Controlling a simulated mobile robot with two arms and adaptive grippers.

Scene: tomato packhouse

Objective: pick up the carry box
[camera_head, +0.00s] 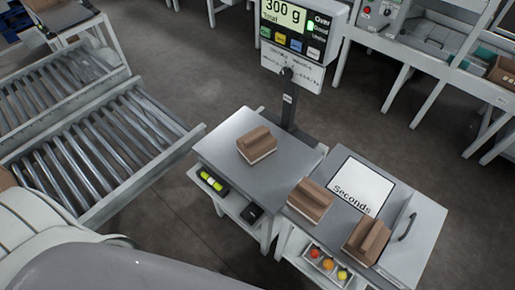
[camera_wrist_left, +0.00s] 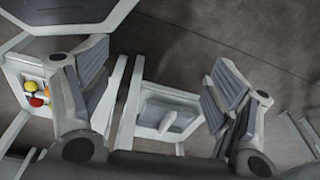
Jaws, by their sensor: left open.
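Three small brown boxes with a raised ridge on top, like carry boxes, show in the head view. One box (camera_head: 257,146) sits on the grey scale table (camera_head: 222,150). A second box (camera_head: 309,203) and a third box (camera_head: 366,243) sit on the table beside it, near a "Seconds" sign (camera_head: 361,187). I cannot tell which one the task means. My left gripper (camera_wrist_left: 155,98) is open in the left wrist view. Between its fingers is a pale framed grey surface with a whitish object (camera_wrist_left: 168,121) that I cannot identify. No brown box shows there. My right gripper is not seen.
A scale display (camera_head: 290,22) reading 300 g stands behind the scale table. A roller conveyor (camera_head: 90,150) lies at left. A small tray of coloured tomatoes (camera_head: 327,264) sits under the Seconds table. Open floor lies beyond the tables.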

